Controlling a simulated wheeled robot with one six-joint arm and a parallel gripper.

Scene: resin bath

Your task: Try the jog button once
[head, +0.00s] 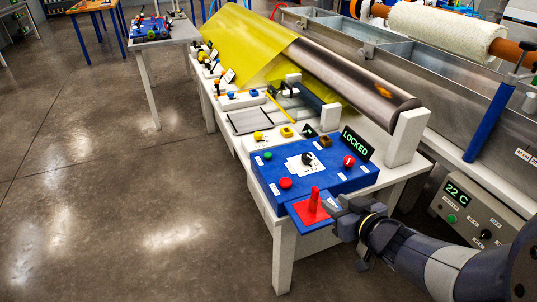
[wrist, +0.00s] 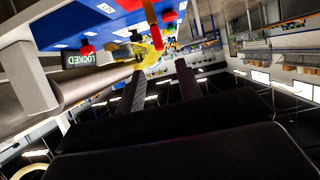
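A blue control box (head: 330,178) stands on the near end of the white bench, with a green button (head: 267,155), a red button (head: 286,183), a black knob (head: 307,159) on a white plate and a red knob (head: 348,161). Its labels are too small to read, so I cannot tell which is the jog button. A display (head: 356,144) reads LOCKED; it also shows in the wrist view (wrist: 90,58).
Behind the box are a yellow sheet (head: 240,45), a dark roller (head: 355,75) and a white end block (head: 406,137). A metal bath (head: 440,95) and a 22 C control panel (head: 478,213) stand right.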

